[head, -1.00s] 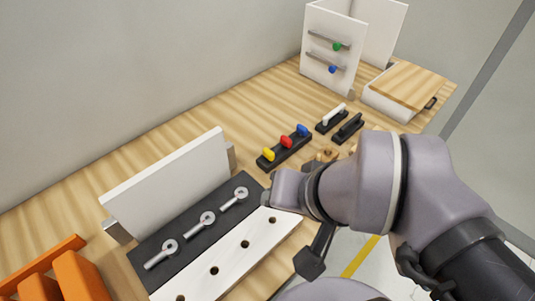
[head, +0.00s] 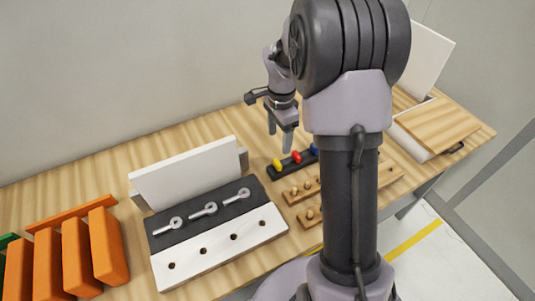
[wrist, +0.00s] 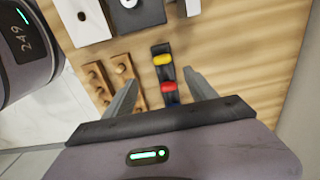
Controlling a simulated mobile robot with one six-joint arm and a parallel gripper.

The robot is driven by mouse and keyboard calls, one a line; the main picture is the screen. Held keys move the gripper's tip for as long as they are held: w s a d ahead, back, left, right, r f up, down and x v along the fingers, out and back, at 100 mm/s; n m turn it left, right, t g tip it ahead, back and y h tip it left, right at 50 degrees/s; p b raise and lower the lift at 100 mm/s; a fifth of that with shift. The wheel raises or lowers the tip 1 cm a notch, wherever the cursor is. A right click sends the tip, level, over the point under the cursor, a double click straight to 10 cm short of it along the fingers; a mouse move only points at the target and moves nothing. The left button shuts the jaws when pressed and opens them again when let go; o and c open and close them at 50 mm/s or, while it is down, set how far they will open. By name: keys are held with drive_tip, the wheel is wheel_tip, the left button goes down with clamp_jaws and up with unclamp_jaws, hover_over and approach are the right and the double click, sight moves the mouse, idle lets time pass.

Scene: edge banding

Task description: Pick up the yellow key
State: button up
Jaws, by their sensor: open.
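The yellow key (head: 277,165) stands at the left end of a black holder (head: 282,175), beside a red key (head: 296,157) and a blue key (head: 314,149). My gripper (head: 281,141) points down above the holder, near the yellow and red keys. In the wrist view the yellow key (wrist: 162,59) lies beyond the open fingers and the red key (wrist: 169,86) shows closer, between them. My gripper is open and empty.
Wooden peg racks (head: 302,190) stand in front of the holder. A white upright panel (head: 186,172), a dark mat with eyebolts (head: 204,212) and a white drilled board (head: 222,247) lie to the left. Orange blocks (head: 76,252) stand farther left.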

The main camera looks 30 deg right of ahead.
sight(277, 161)
wheel_tip(277, 161, down, 8)
drive_tip(key=shift+w+f+b, duration=0.1)
drive_tip(key=shift+f+b, duration=0.1)
drive_tip(key=shift+b, duration=0.65)
drive_tip(key=f, duration=0.1)
drive_tip(key=f+b, duration=0.1)
drive_tip(key=f, duration=0.3)
drive_tip(key=shift+w, duration=0.25)
drive_tip(key=shift+s+r, duration=0.1)
drive_tip(key=shift+r, duration=0.05)
drive_tip(key=shift+c, duration=0.8)
clamp_jaws()
drive_tip(key=shift+r, duration=0.6)
wheel_tip(277, 161, up, 3)
drive_tip(key=shift+f+p, duration=0.2)
drive_tip(key=shift+p, duration=0.35)
drive_tip(key=s+a, duration=0.2)
drive_tip(key=s, duration=0.2)
drive_tip(key=s+a, duration=0.3)
drive_tip(key=s, duration=0.2)
drive_tip(key=s+a+r, duration=0.1)
drive_tip(key=s+a, duration=0.1)
drive_tip(key=s, duration=0.3)
drive_tip(key=shift+a+r, duration=0.1)
drive_tip(key=shift+a, duration=0.15)
